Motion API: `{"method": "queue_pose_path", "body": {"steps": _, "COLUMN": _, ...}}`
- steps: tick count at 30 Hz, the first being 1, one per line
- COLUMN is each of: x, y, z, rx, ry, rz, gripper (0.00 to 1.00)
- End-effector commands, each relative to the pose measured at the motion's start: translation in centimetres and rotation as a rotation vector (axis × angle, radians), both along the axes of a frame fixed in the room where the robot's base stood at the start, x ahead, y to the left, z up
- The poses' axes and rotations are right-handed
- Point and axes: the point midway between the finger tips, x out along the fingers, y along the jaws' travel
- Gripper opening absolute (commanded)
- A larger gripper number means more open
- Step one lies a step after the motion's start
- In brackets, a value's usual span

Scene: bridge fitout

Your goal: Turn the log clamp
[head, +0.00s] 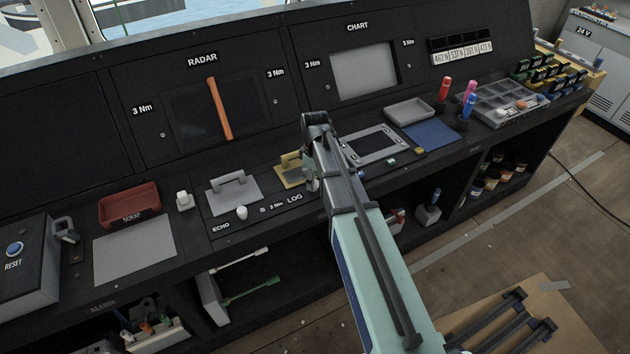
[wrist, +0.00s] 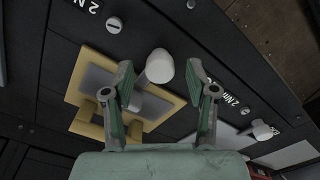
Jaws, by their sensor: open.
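The log clamp is a white rounded knob (wrist: 159,66) on a short stem, beside the yellow plate (wrist: 88,72) in the wrist view. My gripper (wrist: 162,78) is open, with one finger on each side of the knob and a visible gap at both sides. I cannot tell how far the fingertips stand above the panel. In the head view the yellow plate (head: 289,172) with its handle shows behind the LOG label (head: 295,198). My gripper (head: 312,184) is beside its right edge there, and my arm hides the log knob.
The similar white ECHO knob (head: 242,212) stands left, by a grey handled plate (head: 232,194); it also shows in the wrist view (wrist: 264,130). A grey-framed unit (head: 373,145) lies right of my gripper. A red tray (head: 129,205) stands farther left. Open shelves lie below the desk.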

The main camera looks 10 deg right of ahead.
Motion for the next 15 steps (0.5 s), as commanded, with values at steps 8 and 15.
{"method": "queue_pose_path", "body": {"steps": 8, "x": 0.0, "y": 0.0, "z": -1.9, "rx": -0.001, "ry": -0.001, "rz": 0.000, "gripper": 0.57}}
{"method": "queue_pose_path", "body": {"steps": 15, "x": 0.0, "y": 0.0, "z": -2.2, "rx": 0.000, "ry": -0.001, "rz": 0.000, "gripper": 0.57}}
